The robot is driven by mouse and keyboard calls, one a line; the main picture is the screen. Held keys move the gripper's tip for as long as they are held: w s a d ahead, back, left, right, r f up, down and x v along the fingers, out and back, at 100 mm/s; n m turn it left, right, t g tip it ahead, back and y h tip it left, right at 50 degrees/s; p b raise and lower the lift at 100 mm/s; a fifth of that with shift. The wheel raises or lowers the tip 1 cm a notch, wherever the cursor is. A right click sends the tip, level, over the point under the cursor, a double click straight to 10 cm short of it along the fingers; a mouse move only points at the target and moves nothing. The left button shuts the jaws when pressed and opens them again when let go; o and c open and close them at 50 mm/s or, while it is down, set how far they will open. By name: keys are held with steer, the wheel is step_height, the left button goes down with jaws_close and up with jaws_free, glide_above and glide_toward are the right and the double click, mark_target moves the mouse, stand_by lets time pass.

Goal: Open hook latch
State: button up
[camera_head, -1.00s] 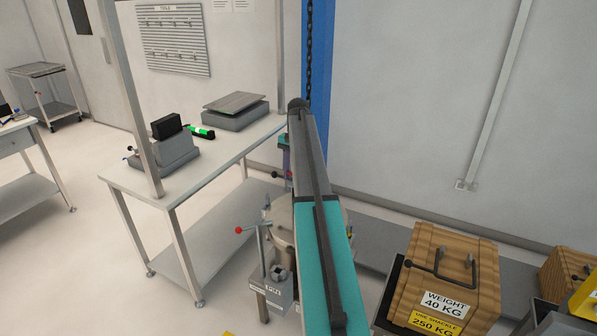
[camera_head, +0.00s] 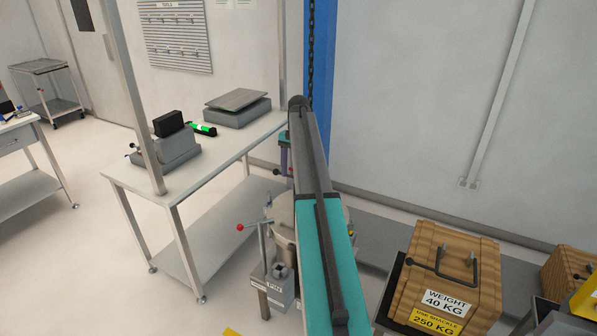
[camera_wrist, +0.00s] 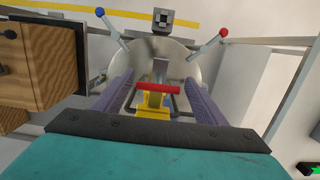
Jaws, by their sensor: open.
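In the wrist view, a latch with a red crossbar handle (camera_wrist: 146,88) and a yellow base (camera_wrist: 153,106) sits in front of the round metal chamber (camera_wrist: 205,68). My gripper (camera_wrist: 160,82) is open, with one purple finger on each side of the red bar. Whether the fingers touch the bar I cannot tell. Nothing is held.
A lever with a blue ball (camera_wrist: 100,12) and one with a red ball (camera_wrist: 224,32) flank the chamber. A wooden weight crate (camera_wrist: 52,50) is close on the left. In the head view, a workbench (camera_head: 185,172) stands left of my arm, and the crate (camera_head: 472,290) is at right.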

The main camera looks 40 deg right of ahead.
step_height(320, 180, up, 7)
steer(key=p, duration=0.3)
steer(key=shift+w+d, duration=0.15)
steer(key=shift+d, duration=0.2)
stand_by(0.4)
steer(key=s+a+f+n+g+b, duration=0.15)
steer(key=s+a+f, duration=0.25)
steer(key=a+f, duration=0.75)
steer(key=s+a+f+n+b, duration=0.1)
steer(key=s+a+f+n, duration=0.2)
steer(key=a+f, duration=0.85)
steer(key=s+a+f+n+g+b, duration=0.15)
steer(key=s+a+f, duration=0.35)
steer(key=f, duration=1.1)
steer(key=s+a+f+n+b, duration=0.1)
steer(key=s+a+f+n, duration=0.1)
steer(key=s+a+f, duration=0.4)
steer(key=s+a+f+n+g+b, duration=0.1)
steer(key=s+a+f, duration=0.5)
steer(key=s, duration=0.8)
steer(key=s+a+f+n+g+h+b, duration=0.1)
steer(key=s+a+f+n+b, duration=0.2)
steer(key=s+a+f, duration=0.3)
steer(key=s+f+n, duration=0.1)
steer(key=s+f, duration=0.1)
steer(key=s, duration=0.3)
steer(key=shift+a+f+n, duration=0.35)
steer(key=shift+a+n, duration=0.05)
